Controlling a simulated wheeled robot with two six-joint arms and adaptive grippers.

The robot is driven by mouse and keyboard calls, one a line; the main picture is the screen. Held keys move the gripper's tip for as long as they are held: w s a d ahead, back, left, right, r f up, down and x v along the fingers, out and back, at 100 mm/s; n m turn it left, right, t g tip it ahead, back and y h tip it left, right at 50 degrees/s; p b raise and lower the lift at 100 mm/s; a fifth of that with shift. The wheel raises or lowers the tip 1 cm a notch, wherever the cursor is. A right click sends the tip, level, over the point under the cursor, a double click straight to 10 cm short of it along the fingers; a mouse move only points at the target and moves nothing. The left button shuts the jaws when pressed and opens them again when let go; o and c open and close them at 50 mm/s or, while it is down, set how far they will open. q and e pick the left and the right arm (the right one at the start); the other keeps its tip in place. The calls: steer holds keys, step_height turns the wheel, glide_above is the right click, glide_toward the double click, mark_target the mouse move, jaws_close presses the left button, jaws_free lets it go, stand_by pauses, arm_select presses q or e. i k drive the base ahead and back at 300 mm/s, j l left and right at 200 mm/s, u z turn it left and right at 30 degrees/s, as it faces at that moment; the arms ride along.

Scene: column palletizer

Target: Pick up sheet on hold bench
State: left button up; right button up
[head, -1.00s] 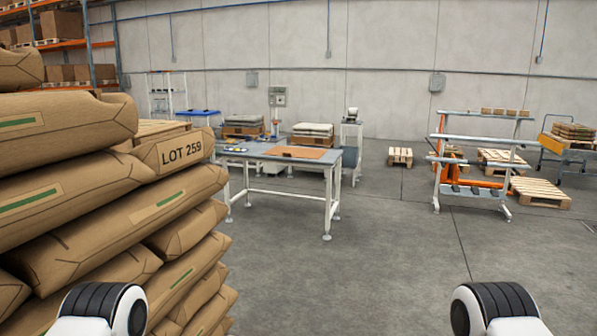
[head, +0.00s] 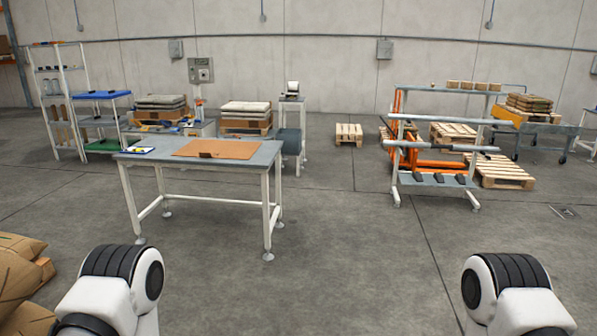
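A flat brown sheet (head: 225,148) lies on the grey top of a white-legged bench (head: 262,161) left of centre, a few steps ahead of me. A small dark item (head: 207,155) lies on or at the sheet's front edge. A clipboard with paper (head: 137,150) lies at the bench's left end. Parts of my two arms show at the bottom left and bottom right. Neither gripper shows in the head view, and both arms are well short of the bench.
Stacked sacks (head: 18,270) stand at the lower left. A white rack (head: 437,180) with an orange pallet jack (head: 400,150) behind it stands right of centre. Wooden pallets (head: 497,171) lie beyond. The floor (head: 335,230) between me and the bench is clear.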

mark_target(226, 149)
steer(key=i+u, duration=0.2)
steer(key=i, duration=0.35)
steer(key=i+u, duration=0.15)
steer(key=i, duration=0.4)
steer(key=i+l+u, duration=0.2)
steer(key=i, duration=0.35)
steer(key=i+l+u, duration=0.15)
steer(key=i, duration=0.35)
steer(key=i+l+u, duration=0.2)
steer(key=i+l, duration=0.2)
steer(key=i, duration=0.15)
steer(key=i+j, duration=0.1)
steer(key=i, duration=0.45)
steer(key=i+j, duration=0.15)
steer(key=i, duration=0.4)
steer(key=i+j, duration=0.1)
steer(key=i, duration=0.45)
steer(key=i+j+z, duration=0.2)
steer(key=i+z, duration=0.15)
steer(key=i+j+z, duration=0.35)
steer(key=i, duration=0.2)
steer(key=i+j+z, duration=0.3)
steer(key=i+j, duration=0.05)
steer(key=j, duration=0.05)
